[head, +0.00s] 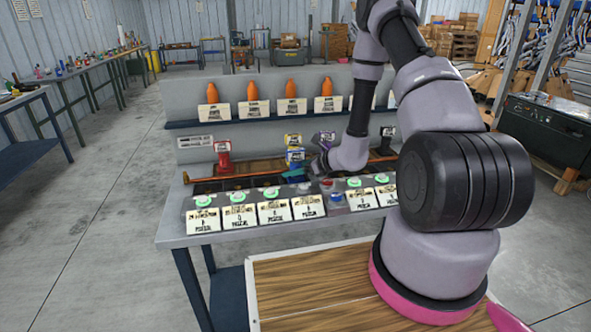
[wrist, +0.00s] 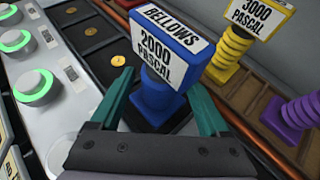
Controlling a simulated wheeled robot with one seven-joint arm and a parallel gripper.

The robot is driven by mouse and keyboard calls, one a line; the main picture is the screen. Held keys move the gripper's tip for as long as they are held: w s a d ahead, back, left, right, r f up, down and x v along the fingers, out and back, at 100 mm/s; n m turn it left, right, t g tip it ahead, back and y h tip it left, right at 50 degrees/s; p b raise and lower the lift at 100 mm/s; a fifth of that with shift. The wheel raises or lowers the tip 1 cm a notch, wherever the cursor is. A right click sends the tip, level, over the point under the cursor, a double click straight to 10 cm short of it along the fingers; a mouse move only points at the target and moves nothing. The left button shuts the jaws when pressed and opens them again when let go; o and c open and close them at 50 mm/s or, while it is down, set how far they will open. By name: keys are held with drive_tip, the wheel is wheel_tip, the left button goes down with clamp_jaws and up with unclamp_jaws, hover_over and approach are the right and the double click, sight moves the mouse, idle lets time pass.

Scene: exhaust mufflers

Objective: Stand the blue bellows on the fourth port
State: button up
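The blue bellows (wrist: 158,92), with a sign reading "BELLOWS 2000 PASCAL", stands between the two teal fingers of my gripper (wrist: 163,88) in the wrist view. The fingers are spread on either side of its stem, with a gap visible on the left; contact on the right is unclear. The blue bellows (head: 296,156) also shows in the head view, left of my wrist. Dark square ports with brass discs (wrist: 118,60) run away to the upper left in the wrist view. Which port is the fourth cannot be told.
A yellow bellows (wrist: 231,45) marked 3000 Pascal and a purple bellows (wrist: 295,115) stand to the right. A red bellows (head: 223,155) and a black one (head: 388,142) stand farther along. Green-lit buttons (wrist: 35,85) line the panel. Orange bottles (head: 291,88) sit on the shelf behind.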

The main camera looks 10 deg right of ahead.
drive_tip(key=shift+r, duration=0.2)
drive_tip(key=v, duration=1.2)
drive_tip(key=shift+f, duration=0.1)
drive_tip(key=s+a+r+n+g+y, duration=0.1)
drive_tip(key=s+a+r+n+g, duration=0.25)
drive_tip(key=r+n, duration=0.45)
drive_tip(key=s+a+r+n+g+y, duration=0.15)
drive_tip(key=s+a+r+n, duration=0.3)
drive_tip(key=r, duration=0.75)
drive_tip(key=s+d+r+n+t+h, duration=0.1)
drive_tip(key=s+d+r+n+h, duration=0.2)
drive_tip(key=s+r, duration=0.4)
drive_tip(key=s+d+r+n+t+h, duration=0.2)
drive_tip(key=s+r+n+h, duration=0.4)
drive_tip(key=r, duration=0.3)
drive_tip(key=shift+s+d+r+n+t, duration=0.15)
drive_tip(key=shift+s+d+n+t, duration=0.15)
drive_tip(key=shift+s+d+n, duration=0.45)
